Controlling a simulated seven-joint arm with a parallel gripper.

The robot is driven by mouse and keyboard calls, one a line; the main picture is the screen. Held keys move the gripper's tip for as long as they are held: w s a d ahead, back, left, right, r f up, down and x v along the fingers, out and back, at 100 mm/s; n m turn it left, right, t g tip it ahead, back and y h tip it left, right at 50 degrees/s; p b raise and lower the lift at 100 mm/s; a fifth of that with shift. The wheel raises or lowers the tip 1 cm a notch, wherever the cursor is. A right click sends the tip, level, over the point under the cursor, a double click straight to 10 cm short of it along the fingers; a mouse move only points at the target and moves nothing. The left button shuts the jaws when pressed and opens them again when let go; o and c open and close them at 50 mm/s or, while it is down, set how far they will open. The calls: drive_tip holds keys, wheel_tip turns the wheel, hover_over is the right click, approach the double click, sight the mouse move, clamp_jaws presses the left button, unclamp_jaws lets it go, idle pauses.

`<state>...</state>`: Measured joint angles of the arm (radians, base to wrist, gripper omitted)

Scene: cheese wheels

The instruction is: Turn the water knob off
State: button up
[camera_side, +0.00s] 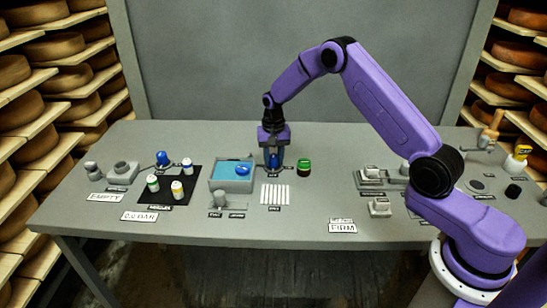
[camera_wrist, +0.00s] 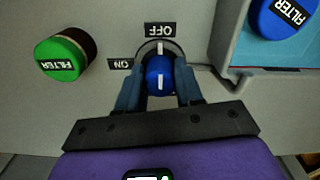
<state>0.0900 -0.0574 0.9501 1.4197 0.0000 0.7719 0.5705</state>
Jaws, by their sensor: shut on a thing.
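The blue water knob (camera_wrist: 160,76) stands at the middle of the wrist view, on a dark round plate. A white line on it points up toward the OFF label (camera_wrist: 160,30), in line with a white mark on the plate. The ON label (camera_wrist: 120,64) is to the left. My gripper (camera_wrist: 158,84) is shut on the knob, with one finger on each side. In the side view my gripper (camera_side: 273,162) points down at the table, around the blue knob, which is partly hidden between the fingers.
A green jar labelled FILTER (camera_wrist: 64,57) stands left of the knob in the wrist view. A grey basin (camera_side: 217,184) holding a blue FILTER piece (camera_wrist: 284,16) is close on the other side. White strips (camera_side: 276,195) lie in front of my gripper in the side view.

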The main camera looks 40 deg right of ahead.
sight(273, 156)
idle(0.3)
drive_tip(key=o, duration=1)
drive_tip(key=shift+o, duration=0.2)
wheel_tip(273, 156, up, 18)
drive_tip(key=shift+f, duration=0.25)
